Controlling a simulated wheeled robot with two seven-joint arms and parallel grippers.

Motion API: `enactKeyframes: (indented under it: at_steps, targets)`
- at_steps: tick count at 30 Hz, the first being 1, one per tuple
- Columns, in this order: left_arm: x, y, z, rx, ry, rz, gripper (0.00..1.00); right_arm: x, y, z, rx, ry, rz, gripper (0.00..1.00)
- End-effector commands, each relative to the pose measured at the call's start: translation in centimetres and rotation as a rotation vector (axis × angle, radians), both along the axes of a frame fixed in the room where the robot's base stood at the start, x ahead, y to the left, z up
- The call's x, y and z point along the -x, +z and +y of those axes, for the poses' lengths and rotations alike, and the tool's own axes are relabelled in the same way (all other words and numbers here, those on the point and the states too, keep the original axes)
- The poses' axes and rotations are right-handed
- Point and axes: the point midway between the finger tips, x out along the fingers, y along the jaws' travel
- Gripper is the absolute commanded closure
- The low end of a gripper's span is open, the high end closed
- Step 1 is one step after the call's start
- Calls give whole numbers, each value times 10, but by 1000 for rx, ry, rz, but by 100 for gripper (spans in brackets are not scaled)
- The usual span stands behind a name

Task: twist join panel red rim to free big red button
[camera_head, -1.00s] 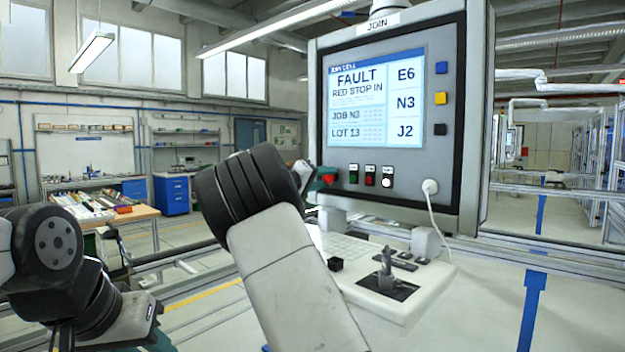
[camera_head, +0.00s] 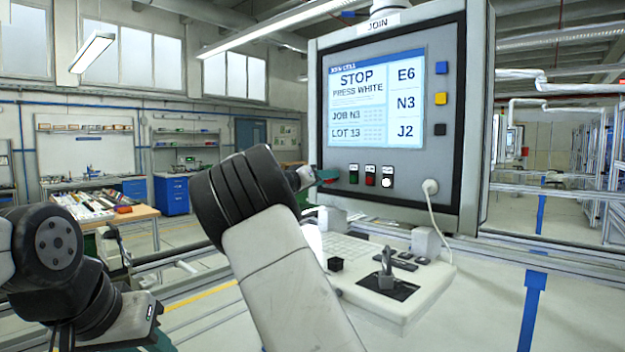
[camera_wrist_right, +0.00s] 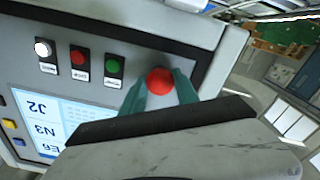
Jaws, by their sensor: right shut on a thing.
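The join panel (camera_head: 295,80) faces me, and its screen (camera_head: 375,100) reads "STOP PRESS WHITE". The big red button (camera_wrist_right: 160,81) is at the panel's lower edge in the right wrist view. My right gripper (camera_head: 326,177) is at the panel's lower left corner, its teal fingers on both sides of the button and shut on it. In the head view the fingers and wrist mostly hide the button. My left arm is at the lower left; only a little teal of its gripper (camera_head: 160,342) shows, so its opening is unclear.
Green (camera_head: 353,174), red (camera_head: 370,175) and white (camera_head: 387,177) small buttons sit in a row just right of my right gripper. A white cable (camera_head: 436,215) hangs from the panel. A console with a joystick (camera_head: 387,272) lies below. A workbench (camera_head: 130,214) stands at left.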

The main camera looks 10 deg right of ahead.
Motion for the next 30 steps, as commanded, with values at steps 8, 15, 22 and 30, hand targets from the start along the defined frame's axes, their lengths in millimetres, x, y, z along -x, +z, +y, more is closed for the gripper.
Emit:
enactKeyframes:
  at_steps: [8,15,22,30]
  targets:
    - [0,0,0,0,0,0,64,0,-1,0,-61,0,-86,100]
    - [0,0,0,0,0,0,64,0,-2,0,-76,1,-107,100]
    - [0,0,0,0,0,0,64,0,-2,0,-75,0,-106,100]
    - [0,0,0,0,0,0,64,0,-1,0,-74,0,-107,41]
